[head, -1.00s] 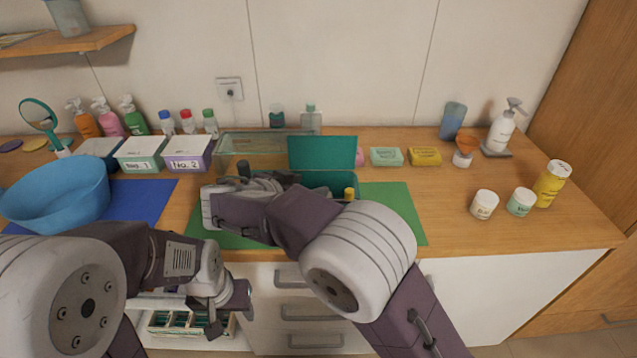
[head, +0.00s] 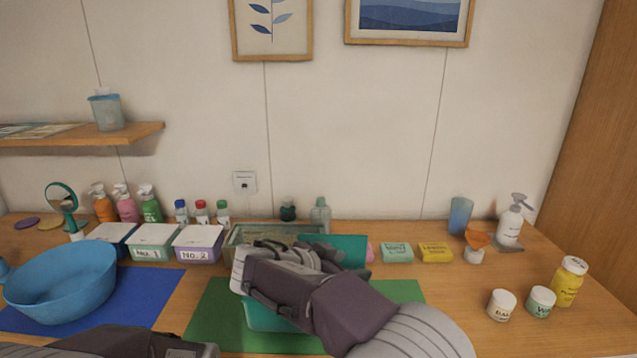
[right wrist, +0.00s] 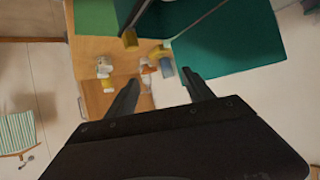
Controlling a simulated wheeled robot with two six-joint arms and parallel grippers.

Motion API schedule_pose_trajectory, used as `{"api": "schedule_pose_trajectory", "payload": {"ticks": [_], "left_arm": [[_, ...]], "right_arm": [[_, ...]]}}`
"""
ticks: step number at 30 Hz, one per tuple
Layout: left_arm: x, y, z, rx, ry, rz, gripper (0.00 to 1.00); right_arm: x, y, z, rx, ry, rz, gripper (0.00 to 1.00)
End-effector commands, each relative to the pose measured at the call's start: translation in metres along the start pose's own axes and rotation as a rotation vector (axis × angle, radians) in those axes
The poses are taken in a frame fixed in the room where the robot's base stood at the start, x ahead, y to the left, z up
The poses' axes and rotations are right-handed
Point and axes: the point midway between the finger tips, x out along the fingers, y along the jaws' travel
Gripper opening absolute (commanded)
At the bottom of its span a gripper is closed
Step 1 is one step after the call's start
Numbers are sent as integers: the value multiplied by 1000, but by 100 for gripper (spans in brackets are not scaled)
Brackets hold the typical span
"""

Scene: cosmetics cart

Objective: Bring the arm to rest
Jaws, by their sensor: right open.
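My right arm reaches in from the lower right of the head view, over the green mat (head: 400,292) and the teal open box (head: 262,318). My right gripper (head: 318,256) is in front of the box's raised lid (head: 350,243), partly hidden by my own wrist. In the right wrist view its two fingers (right wrist: 160,77) are spread with nothing between them. A large teal surface (right wrist: 235,38) shows there beyond the right finger. Only a dark link of my left arm shows at the bottom left of the head view; its gripper is out of frame.
A blue basin (head: 62,290) stands on a blue mat at left, near bins No. 1 (head: 154,243) and No. 2 (head: 198,246). Soaps (head: 397,252), jars (head: 501,305) and a yellow bottle (head: 568,282) stand at right. The counter's front right is clear.

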Motion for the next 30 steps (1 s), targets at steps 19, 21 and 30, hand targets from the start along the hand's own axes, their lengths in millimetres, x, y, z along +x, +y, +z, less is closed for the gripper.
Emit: {"api": "schedule_pose_trajectory", "payload": {"ticks": [19, 21, 30], "left_arm": [[-52, 1, -5, 0, 0, 0, 52], [-52, 1, -5, 0, 0, 0, 52], [-52, 1, -5, 0, 0, 0, 52]], "right_arm": [[30, 258, 170, -578, -993, -344, 61], [34, 251, 167, -654, -950, -411, 61], [35, 250, 166, -724, -933, -449, 61]]}}
